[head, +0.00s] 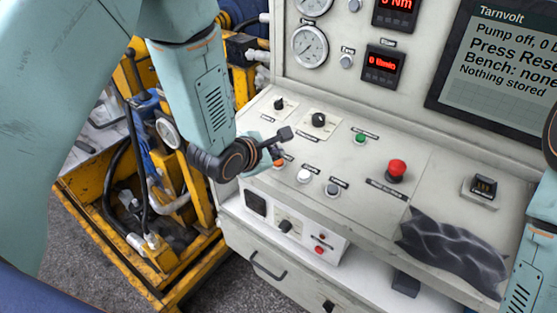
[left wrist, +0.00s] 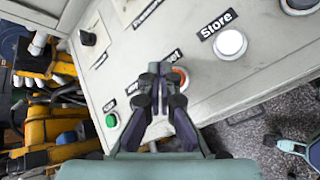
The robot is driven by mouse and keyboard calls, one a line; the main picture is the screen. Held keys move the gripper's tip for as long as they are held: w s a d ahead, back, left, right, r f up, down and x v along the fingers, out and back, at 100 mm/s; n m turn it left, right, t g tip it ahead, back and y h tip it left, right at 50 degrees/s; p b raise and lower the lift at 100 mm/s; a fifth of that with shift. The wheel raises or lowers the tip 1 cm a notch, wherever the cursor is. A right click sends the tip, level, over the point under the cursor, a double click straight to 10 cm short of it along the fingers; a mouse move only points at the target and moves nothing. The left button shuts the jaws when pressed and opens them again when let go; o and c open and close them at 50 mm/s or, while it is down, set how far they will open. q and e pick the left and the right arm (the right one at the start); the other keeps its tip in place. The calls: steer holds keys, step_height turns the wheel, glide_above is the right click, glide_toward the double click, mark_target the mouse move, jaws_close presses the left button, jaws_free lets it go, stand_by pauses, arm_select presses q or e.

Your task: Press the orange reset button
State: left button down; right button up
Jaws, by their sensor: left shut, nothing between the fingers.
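The orange reset button (head: 279,163) sits on the sloping control desk, at the left of a row with a white and a grey button. My left gripper (head: 277,145) is shut and empty, right over this part of the desk. In the left wrist view, the orange button (left wrist: 180,78) shows just right of the shut fingertips (left wrist: 158,80), which hide part of it and its label. I cannot tell whether the fingertips touch it. My right gripper is not in view; part of my right arm shows at the right edge.
A white button (left wrist: 230,43) labelled Store and a green button (left wrist: 112,120) flank the orange one. A red mushroom button (head: 397,170), a green button (head: 360,139) and knobs share the desk. The screen (head: 500,70) shows "Press Rese", cut off. A yellow frame (head: 110,215) stands left.

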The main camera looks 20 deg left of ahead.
arm_select(q)
steer(key=shift+f, duration=0.2)
steer(key=shift+s+f, duration=0.1)
steer(key=shift+f, duration=0.05)
stand_by(0.3)
steer(key=shift+f, duration=0.15)
steer(key=shift+f, duration=0.35)
stand_by(0.7)
steer(key=shift+r+p, duration=0.9)
